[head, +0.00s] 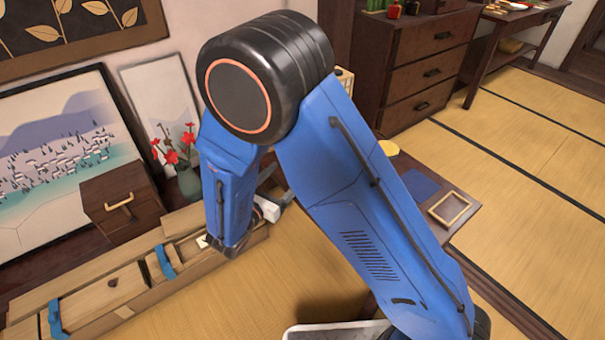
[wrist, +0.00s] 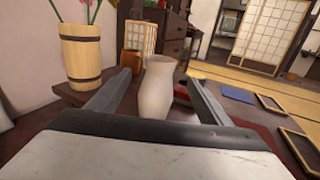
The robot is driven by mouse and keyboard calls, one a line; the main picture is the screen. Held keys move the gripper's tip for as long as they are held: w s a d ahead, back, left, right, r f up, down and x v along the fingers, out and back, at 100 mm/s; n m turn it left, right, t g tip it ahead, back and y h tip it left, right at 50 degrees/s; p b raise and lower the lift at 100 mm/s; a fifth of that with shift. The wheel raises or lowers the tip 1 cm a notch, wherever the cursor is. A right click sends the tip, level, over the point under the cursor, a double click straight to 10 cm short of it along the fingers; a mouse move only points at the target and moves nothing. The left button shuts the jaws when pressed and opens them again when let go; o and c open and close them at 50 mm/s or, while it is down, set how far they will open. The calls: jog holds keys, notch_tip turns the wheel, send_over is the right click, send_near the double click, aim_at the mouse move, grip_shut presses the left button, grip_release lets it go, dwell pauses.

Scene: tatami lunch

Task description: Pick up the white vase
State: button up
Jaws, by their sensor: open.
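The white vase (wrist: 157,88) stands upright in the wrist view, a pale, smooth vase with a flared rim. My gripper (wrist: 152,84) is open, with one finger to the left of the vase and one to the right. The vase appears between or just beyond the fingertips, and I cannot tell whether they touch it. In the head view my arm hides the vase, and only part of my gripper (head: 277,207) shows below the arm's elbow.
A wooden bucket vase (wrist: 82,52) with flowers stands left of my gripper. A blue square (wrist: 237,94) and a wooden frame (head: 450,208) lie to the right. A small drawer box (head: 121,201) and long wooden crates (head: 95,285) stand at the left. Tatami floor is clear at right.

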jog(key=x, duration=1.1)
jog(key=shift+f, duration=0.1)
grip_shut()
